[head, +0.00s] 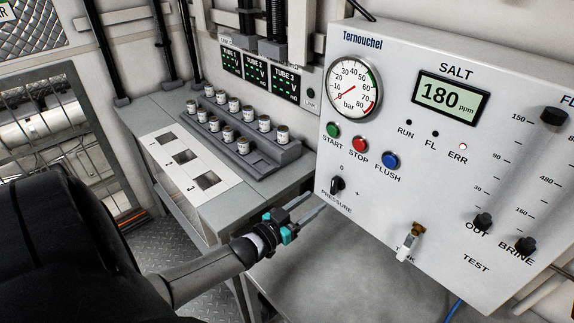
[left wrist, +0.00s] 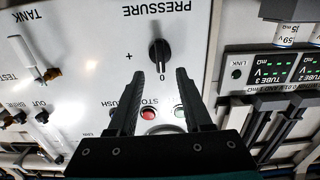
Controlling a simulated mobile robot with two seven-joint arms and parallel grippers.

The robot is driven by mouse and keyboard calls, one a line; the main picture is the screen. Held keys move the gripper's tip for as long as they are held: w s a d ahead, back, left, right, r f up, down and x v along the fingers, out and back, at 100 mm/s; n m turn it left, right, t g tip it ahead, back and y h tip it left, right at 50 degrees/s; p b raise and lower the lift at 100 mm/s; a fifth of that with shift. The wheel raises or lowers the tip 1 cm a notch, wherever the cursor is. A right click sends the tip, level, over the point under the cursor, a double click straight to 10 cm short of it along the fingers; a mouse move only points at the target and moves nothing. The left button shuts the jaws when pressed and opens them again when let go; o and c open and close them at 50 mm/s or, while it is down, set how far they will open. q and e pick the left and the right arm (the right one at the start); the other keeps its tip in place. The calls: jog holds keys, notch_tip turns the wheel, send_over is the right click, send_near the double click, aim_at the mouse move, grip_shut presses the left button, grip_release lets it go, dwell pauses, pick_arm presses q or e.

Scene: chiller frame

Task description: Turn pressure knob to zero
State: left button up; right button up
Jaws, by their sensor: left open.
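The black pressure knob (head: 337,185) is on the white panel, low at its left, between a "0" mark above and a "+" to its right. In the left wrist view the knob (left wrist: 160,50) appears upside down, its narrow grip roughly in line with the 0 mark. My left gripper (head: 317,204) is open and empty, below and left of the knob, with its fingers pointing toward the panel. In the left wrist view the fingertips (left wrist: 159,72) stand on either side of the knob's line, apart from it. My right gripper is not in view.
A round bar gauge (head: 352,88) sits above the green, red (head: 360,145) and blue (head: 390,160) buttons. A bench (head: 205,208) with a rack of small jars (head: 240,145) stands left of the panel.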

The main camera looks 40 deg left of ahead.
pick_arm(q)
jog(key=s, duration=0.8)
jog(key=shift+a, duration=0.3)
